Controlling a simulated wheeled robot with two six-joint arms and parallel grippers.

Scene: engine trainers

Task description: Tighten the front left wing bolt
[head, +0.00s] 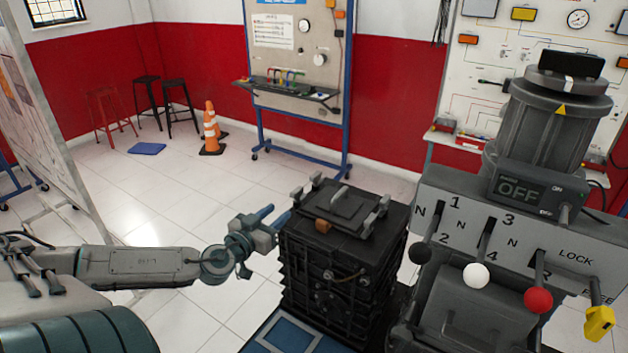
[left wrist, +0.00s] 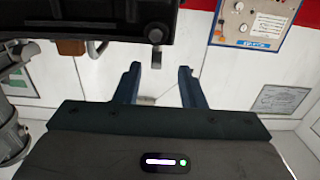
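A black ribbed casing (head: 340,262) stands in front of me with a dark lid (head: 345,203) on top. Grey wing bolts sit around the lid: one at its left edge (head: 297,193), one at the back (head: 316,179), and others at its right side (head: 384,203). My left gripper (head: 275,214) is beside the casing's left side, near the left wing bolt. In the left wrist view its two blue fingers (left wrist: 160,68) are apart and empty. A grey wing bolt (left wrist: 156,35) at the casing's edge shows just beyond the gap between them. My right gripper is not in view.
A grey machine with colored-knob levers (head: 477,274) stands close on the right. A blue-framed tool board (head: 300,60), stools and orange cones (head: 211,130) are farther back.

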